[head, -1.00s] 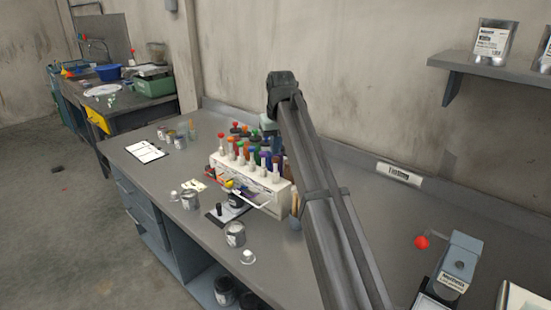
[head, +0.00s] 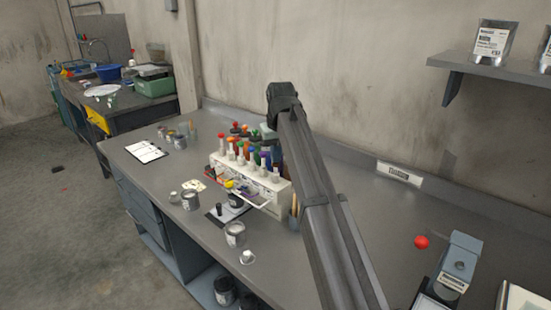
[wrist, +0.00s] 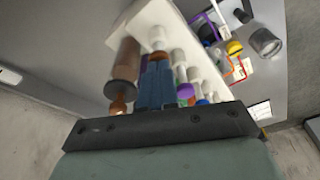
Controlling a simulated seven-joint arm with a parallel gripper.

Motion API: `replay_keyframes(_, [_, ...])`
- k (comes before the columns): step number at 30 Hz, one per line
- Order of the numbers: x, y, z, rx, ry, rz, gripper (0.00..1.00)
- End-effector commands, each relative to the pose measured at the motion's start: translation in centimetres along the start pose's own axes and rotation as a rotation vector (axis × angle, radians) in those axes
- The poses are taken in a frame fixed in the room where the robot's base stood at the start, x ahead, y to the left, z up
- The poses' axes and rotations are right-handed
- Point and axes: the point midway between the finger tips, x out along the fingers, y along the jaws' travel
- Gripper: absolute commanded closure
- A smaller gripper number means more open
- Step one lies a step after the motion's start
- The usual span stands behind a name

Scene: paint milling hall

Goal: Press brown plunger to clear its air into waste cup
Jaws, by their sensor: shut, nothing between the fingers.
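The white paint rack (head: 270,196) stands on the bench with coloured plungers in rows. It also shows in the wrist view (wrist: 178,14). My gripper, with blue-grey fingers (wrist: 157,72), is shut and empty, close over the rack. Just left of the fingers is a brown-filled cylinder (wrist: 123,66) with a brown knob (wrist: 118,105), which looks like the brown plunger. An orange-brown part shows at the fingertips; contact cannot be told. In the head view my arm hides the fingers and the rack's right end. I cannot tell for sure which vessel is the waste cup.
A dark jar (head: 235,201) stands before the rack. A notepad (head: 147,152) lies to the left. A red ball (head: 421,242) and a grey device (head: 459,262) are at right. The bench between them and my arm is clear.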

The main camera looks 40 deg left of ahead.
Motion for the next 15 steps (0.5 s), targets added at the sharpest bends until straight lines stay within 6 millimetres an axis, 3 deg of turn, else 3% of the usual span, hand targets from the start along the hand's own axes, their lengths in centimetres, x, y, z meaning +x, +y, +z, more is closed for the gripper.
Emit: replay_keyframes(15, [0.25, 0.0, 0.08, 0.0, -0.001, 0.0, 1.0])
